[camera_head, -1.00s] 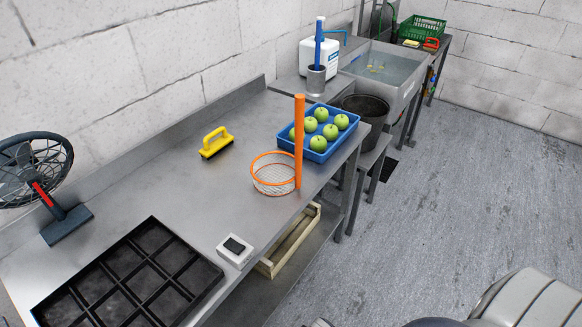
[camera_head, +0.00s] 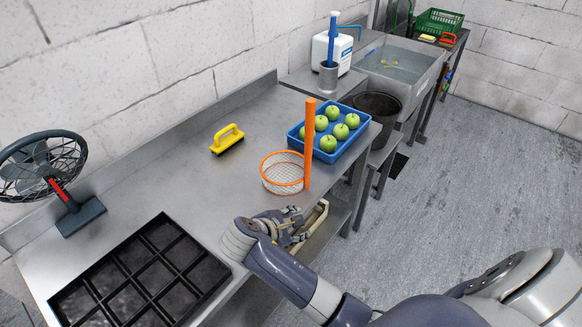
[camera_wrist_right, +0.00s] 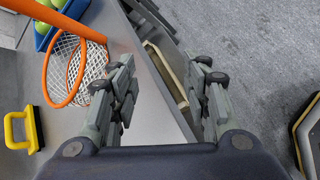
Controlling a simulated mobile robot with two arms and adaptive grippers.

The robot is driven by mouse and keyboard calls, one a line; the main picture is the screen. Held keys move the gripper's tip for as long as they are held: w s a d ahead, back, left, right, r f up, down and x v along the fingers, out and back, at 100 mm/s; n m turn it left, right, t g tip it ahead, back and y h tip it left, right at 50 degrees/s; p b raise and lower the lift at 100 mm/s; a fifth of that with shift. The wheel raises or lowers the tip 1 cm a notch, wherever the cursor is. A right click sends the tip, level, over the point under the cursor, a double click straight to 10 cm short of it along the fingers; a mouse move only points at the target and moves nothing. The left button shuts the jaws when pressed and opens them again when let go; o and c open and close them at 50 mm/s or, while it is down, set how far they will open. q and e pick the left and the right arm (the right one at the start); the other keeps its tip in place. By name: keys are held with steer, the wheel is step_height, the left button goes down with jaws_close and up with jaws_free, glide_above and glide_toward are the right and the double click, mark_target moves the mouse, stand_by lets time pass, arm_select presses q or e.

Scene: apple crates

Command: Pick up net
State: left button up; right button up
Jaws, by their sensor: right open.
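The net (camera_head: 282,174) has an orange rim, pale mesh and an upright orange handle. It rests on the metal table near its front edge, beside the blue tray. It also shows in the right wrist view (camera_wrist_right: 88,65), at the upper left, with its handle crossing the top left. My right gripper (camera_head: 292,222) is open and empty, in front of the net near the table edge, apart from the handle. In the right wrist view its two fingers (camera_wrist_right: 163,70) are spread, with the net to the left of them. My left gripper is not in view.
A blue tray (camera_head: 331,159) of green apples stands right behind the net. A yellow-handled brush (camera_head: 228,141), a black divided tray (camera_head: 110,270) and a fan (camera_head: 40,170) are on the table. A wooden crate (camera_head: 314,222) is below the table edge.

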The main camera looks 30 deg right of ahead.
steer(key=w+d+r+n+h, duration=0.1)
steer(key=w+r+n+h, duration=0.25)
steer(key=w+r, duration=0.45)
steer(key=n+h, duration=0.2)
steer(key=h, duration=0.4)
glide_toward(307, 117)
steer(key=d+r, duration=0.1)
steer(key=shift+y, duration=0.25)
steer(key=p+x, duration=0.1)
steer(key=x, duration=0.3)
steer(key=shift+w, duration=0.2)
steer(key=shift+f+p+x, duration=0.15)
steer(key=shift+p+x, duration=0.25)
steer(key=shift+x, duration=1.15)
steer(key=shift+f+p+x, duration=0.2)
steer(key=shift+p+x, duration=0.15)
steer(key=shift+x, duration=1.25)
steer(key=shift+a, duration=0.15)
steer(key=c, duration=0.4)
jaws_close()
